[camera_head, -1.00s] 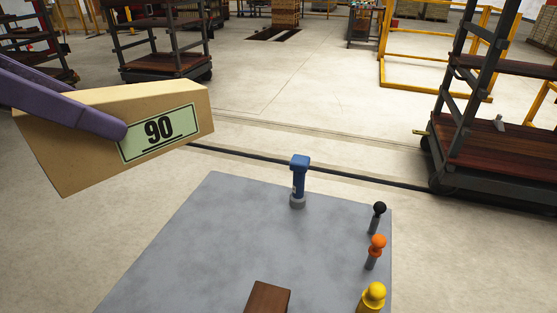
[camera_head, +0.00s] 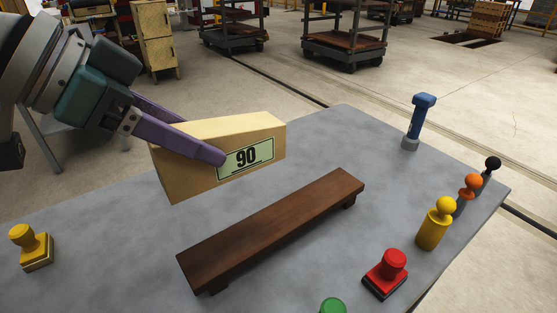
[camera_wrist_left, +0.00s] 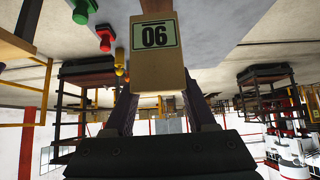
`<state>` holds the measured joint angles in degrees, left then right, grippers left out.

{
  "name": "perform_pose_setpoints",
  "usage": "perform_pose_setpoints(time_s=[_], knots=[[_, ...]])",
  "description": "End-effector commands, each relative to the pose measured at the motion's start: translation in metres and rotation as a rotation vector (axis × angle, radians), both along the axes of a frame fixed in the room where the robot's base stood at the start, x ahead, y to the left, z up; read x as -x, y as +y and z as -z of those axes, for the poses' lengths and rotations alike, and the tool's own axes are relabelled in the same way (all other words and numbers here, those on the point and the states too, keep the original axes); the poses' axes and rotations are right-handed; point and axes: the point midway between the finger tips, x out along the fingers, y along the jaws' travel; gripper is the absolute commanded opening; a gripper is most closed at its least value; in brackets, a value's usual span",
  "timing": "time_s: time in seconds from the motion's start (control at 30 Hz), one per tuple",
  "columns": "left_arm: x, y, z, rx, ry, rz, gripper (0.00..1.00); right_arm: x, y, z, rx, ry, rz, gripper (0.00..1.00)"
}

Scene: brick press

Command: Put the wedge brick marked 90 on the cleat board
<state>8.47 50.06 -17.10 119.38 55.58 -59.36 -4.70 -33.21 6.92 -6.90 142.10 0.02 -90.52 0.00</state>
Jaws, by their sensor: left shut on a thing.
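The wedge brick marked 90 (camera_head: 200,178) is tan with a pale green label. My left gripper (camera_head: 208,150) is shut on it, with purple fingers along its sides, and holds it in the air above the grey table. In the left wrist view the brick (camera_wrist_left: 158,72) shows upside down between the fingers (camera_wrist_left: 160,105). The cleat board (camera_head: 275,228), a long dark brown plank on low feet, stands on the table in front of and right of the brick. No brick rests on the board. My right gripper is not in view.
The grey table (camera_head: 90,240) carries a yellow stamp (camera_head: 30,247) at left. At right stand a red stamp (camera_head: 388,272), yellow (camera_head: 436,224), orange (camera_head: 469,190) and black-topped (camera_head: 489,172) pieces and a blue-headed tool (camera_head: 420,120). A green knob (camera_head: 333,306) shows at the bottom edge.

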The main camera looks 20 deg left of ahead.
Motion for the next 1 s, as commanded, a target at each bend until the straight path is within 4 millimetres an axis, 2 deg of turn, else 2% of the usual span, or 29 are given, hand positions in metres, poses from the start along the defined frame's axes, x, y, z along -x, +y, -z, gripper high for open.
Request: perform_pose_setpoints(time_s=[0.03, 0.1, 0.3, 0.53, 0.73, 1.0], knots=[[0.0, -0.001, 0.018, 0.006, 0.004, -0.001, 0.07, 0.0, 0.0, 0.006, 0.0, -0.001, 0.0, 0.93], [0.0, -0.001, 0.038, 0.004, 0.003, -0.003, 0.07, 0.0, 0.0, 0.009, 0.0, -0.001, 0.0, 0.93], [0.0, 0.0, 0.084, 0.004, -0.001, -0.002, 0.07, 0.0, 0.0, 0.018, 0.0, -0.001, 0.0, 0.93], [-0.001, -0.001, 0.105, 0.003, -0.003, -0.001, 0.07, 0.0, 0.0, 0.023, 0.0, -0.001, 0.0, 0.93], [-0.001, 0.0, 0.136, 0.002, -0.002, -0.002, 0.07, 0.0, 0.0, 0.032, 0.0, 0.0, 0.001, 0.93], [-0.001, 0.0, 0.141, 0.001, -0.004, 0.0, 0.07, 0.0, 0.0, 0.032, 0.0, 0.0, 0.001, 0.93]])
